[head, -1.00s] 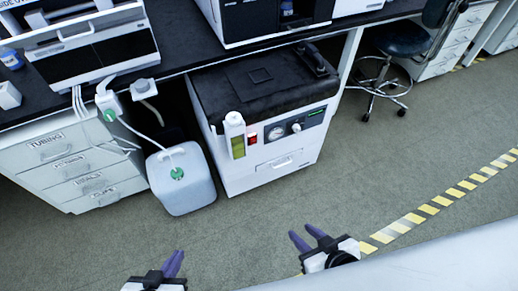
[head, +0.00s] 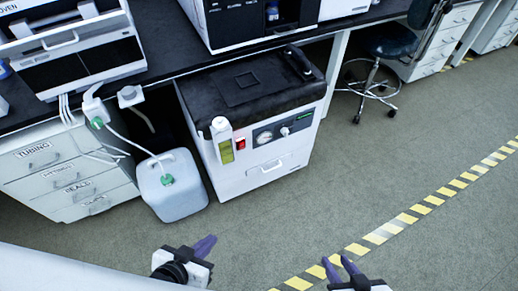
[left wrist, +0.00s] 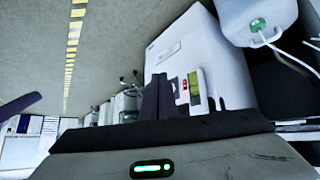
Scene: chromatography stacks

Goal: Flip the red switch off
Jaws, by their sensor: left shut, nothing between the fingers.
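The red switch (head: 240,144) is a small red rocker on the front panel of a white floor unit with a black top (head: 262,178), between a yellow-green sight tube (head: 225,150) and a round gauge (head: 264,138). In the left wrist view the red switch (left wrist: 185,86) shows just right of my finger tips. My left gripper (head: 208,243) is shut and empty, in front of the unit and clear of it. Its dark fingers lie together in the left wrist view (left wrist: 158,92). My right gripper (head: 340,263) is farther right, its purple fingers apart and empty.
A white jug (head: 172,190) with a tube stands on the floor left of the unit, beside labelled drawers (head: 60,175). A dark bench (head: 165,62) runs above the unit. A stool (head: 375,75) stands behind right. The floor in front is clear, with a striped yellow tape line (head: 400,222).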

